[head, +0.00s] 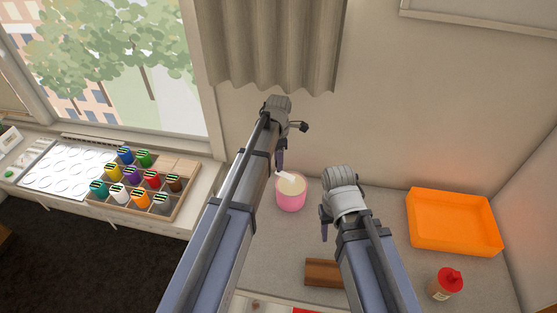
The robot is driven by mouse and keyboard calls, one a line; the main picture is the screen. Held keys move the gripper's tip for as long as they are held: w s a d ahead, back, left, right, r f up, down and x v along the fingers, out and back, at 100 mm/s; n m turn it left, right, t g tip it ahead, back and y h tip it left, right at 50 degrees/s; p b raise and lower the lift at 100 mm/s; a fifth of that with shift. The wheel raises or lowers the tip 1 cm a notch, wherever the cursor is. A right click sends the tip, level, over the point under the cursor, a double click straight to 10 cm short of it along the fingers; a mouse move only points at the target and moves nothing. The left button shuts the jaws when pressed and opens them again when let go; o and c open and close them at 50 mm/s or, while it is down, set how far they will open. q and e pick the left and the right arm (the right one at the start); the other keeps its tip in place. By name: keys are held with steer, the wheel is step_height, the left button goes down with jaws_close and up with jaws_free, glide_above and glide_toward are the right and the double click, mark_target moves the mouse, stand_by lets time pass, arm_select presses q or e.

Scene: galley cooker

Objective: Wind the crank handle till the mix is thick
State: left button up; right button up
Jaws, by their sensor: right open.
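A pink tub (291,195) stands on the grey counter near the back wall, with a pale cream mix (292,184) inside. A short white piece (285,176) slants over its rim; I cannot tell whether it is a paddle or part of the crank. No crank handle shows clearly. My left gripper (289,145) is above and just behind the tub, its dark tip close to the white piece. Whether it is open or shut on something is unclear. My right gripper (323,226) is open, to the right and in front of the tub, apart from it.
An orange tray (455,248) lies at the right, with a red-capped bottle (446,285) in front of it. A brown wooden block (323,273) lies by my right arm. A wooden rack of coloured pots (178,167) stands on the windowsill at the left. A grey curtain (279,45) hangs behind.

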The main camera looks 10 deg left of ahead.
arm_select(q)
jaws_close()
stand_by(0.4)
